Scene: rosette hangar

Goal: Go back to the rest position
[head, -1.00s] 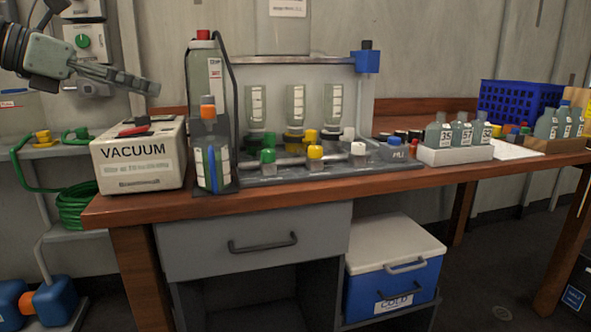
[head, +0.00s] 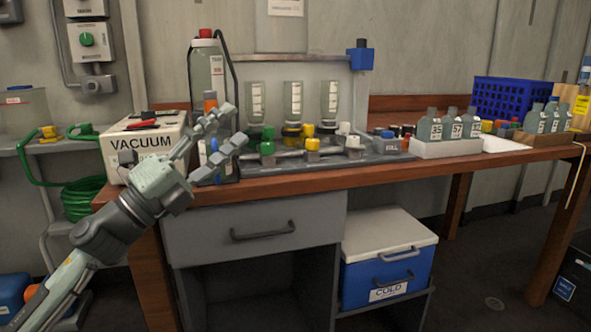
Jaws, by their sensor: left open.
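My left gripper (head: 228,131) is in the head view, in front of the left part of the wooden bench (head: 330,182). Its fingers point up and to the right, open, with nothing between them. It overlaps the view of the vacuum box (head: 139,139) and the tall bottle with the red cap (head: 208,70). I cannot tell whether it touches either. My right gripper does not show.
A manifold with several inverted bottles (head: 292,100) and coloured caps stands on the bench. A white rack (head: 440,149) of bottles and a blue basket (head: 510,99) are to the right. A cooler (head: 387,271) sits below, beside the grey drawer (head: 262,229). A green hose (head: 83,197) hangs at left.

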